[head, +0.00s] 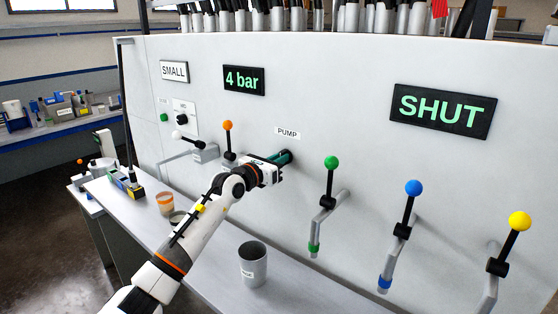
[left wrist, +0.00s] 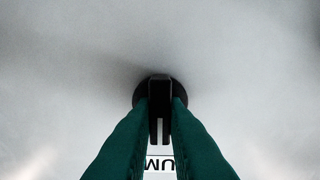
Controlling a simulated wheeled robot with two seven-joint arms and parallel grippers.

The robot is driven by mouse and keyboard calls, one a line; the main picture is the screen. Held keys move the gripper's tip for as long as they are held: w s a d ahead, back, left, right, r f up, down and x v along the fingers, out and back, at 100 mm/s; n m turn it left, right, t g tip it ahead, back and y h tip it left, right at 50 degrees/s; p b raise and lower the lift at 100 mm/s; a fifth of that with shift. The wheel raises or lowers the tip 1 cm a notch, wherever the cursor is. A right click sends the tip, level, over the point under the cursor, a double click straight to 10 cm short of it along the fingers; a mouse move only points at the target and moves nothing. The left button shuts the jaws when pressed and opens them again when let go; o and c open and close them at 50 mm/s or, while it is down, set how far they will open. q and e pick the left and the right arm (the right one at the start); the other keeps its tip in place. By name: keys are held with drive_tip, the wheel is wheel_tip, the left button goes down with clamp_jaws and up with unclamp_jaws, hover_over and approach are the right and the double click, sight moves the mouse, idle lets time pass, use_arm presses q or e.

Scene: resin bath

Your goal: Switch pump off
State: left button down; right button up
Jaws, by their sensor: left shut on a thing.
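The PUMP label (head: 287,132) is on the pale panel, just above my left gripper (head: 285,157). My left gripper has dark green fingers and points at the panel. In the left wrist view the fingers (left wrist: 160,115) are shut on the black pump switch (left wrist: 160,88), one on each side of its raised bar, with a round black base behind it. Part of the PUMP label (left wrist: 160,164) shows below the switch there. In the head view the gripper hides the switch. My right gripper is not in view.
Levers with orange (head: 228,125), green (head: 331,162), blue (head: 413,187) and yellow (head: 520,221) balls stick out of the panel. Displays read "4 bar" (head: 244,80) and "SHUT" (head: 442,110). A grey cup (head: 253,264) and an orange jar (head: 166,204) stand on the ledge below.

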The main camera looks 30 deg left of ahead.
use_arm(q)
drive_tip(key=c, duration=1.5)
unclamp_jaws()
drive_tip(key=shift+o, duration=0.2)
drive_tip(key=s+b, duration=0.4)
drive_tip(key=s, duration=0.8)
drive_tip(key=shift+a+b, duration=0.35)
drive_tip(key=shift+a, duration=0.1)
